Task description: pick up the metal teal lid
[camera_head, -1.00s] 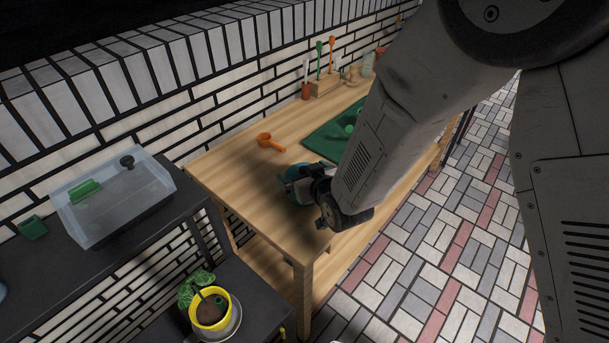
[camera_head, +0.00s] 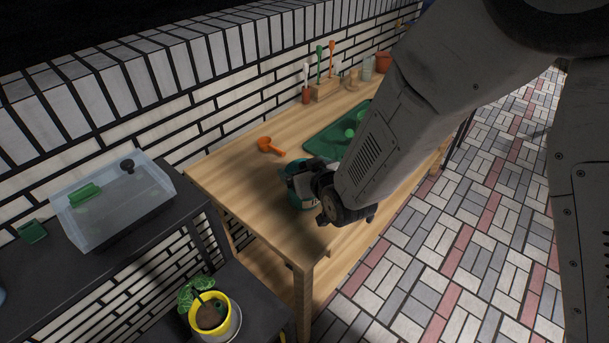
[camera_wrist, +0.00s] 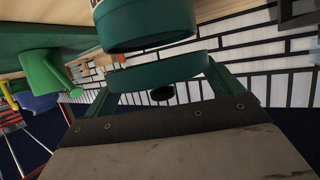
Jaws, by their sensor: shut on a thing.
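The teal lid (camera_wrist: 160,72) is a shallow disc with a black knob, seen in the wrist view between the two green fingers of my gripper (camera_wrist: 163,84). My gripper is shut on the lid. A thin gap shows between the lid and a teal round container (camera_wrist: 150,27), whose rim faces the lid. In the head view my gripper (camera_head: 308,184) is at the near part of the wooden table, beside the teal container (camera_head: 295,193). My wrist hides much of the container there, and the lid is hard to make out.
On the wooden table (camera_head: 245,190) lie an orange scoop (camera_head: 270,146) and a green mat (camera_head: 318,140). A tool block (camera_head: 326,90) stands against the brick wall. A green watering can (camera_wrist: 45,74) shows in the wrist view.

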